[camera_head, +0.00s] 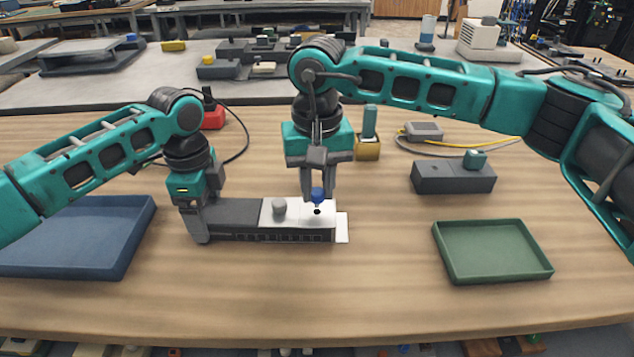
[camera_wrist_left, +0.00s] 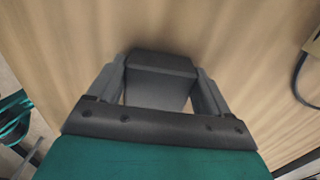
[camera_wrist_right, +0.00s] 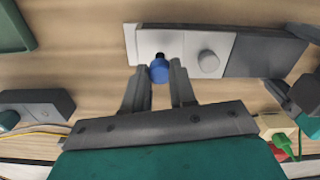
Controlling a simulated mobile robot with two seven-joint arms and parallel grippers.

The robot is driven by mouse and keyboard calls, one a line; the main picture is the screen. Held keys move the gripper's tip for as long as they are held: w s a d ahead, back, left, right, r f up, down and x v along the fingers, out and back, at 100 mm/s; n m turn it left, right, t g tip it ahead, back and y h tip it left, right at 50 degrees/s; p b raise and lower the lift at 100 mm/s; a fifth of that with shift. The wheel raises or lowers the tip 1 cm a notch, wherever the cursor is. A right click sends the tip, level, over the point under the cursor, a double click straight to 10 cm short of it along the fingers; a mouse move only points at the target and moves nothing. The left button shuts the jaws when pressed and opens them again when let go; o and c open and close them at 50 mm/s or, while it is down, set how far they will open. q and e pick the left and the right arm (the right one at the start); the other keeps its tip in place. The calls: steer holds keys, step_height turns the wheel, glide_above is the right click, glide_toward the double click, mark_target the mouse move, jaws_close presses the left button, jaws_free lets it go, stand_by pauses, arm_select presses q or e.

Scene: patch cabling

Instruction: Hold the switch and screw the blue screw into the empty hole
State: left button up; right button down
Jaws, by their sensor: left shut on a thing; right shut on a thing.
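The switch (camera_head: 236,214) is a long dark grey box with a white plate on its right part, lying on the wooden table. A grey knob-like screw (camera_head: 279,206) stands on the white plate. The blue screw (camera_head: 318,194) is upright over the dark hole at the plate's right part; it also shows in the right wrist view (camera_wrist_right: 159,71). I cannot tell whether its tip is in the hole. My right gripper (camera_head: 318,196) points down and is shut on the blue screw. My left gripper (camera_head: 200,232) is shut on the switch's left end, also seen in the left wrist view (camera_wrist_left: 160,85).
A blue tray (camera_head: 130,235) lies at the left and a green tray (camera_head: 492,277) at the right. A dark grey block with a green knob (camera_head: 453,178) and a grey box with a yellow cable (camera_head: 424,131) stand behind. The table's front is clear.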

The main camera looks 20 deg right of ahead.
mark_target(317, 191)
steer(key=shift+f, duration=1.15)
steer(key=c, duration=0.8)
jaws_free()
steer(key=shift+c, duration=0.2)
steer(key=shift+r, duration=0.1)
step_height(317, 191, up, 12)
steer(key=shift+c, duration=0.4)
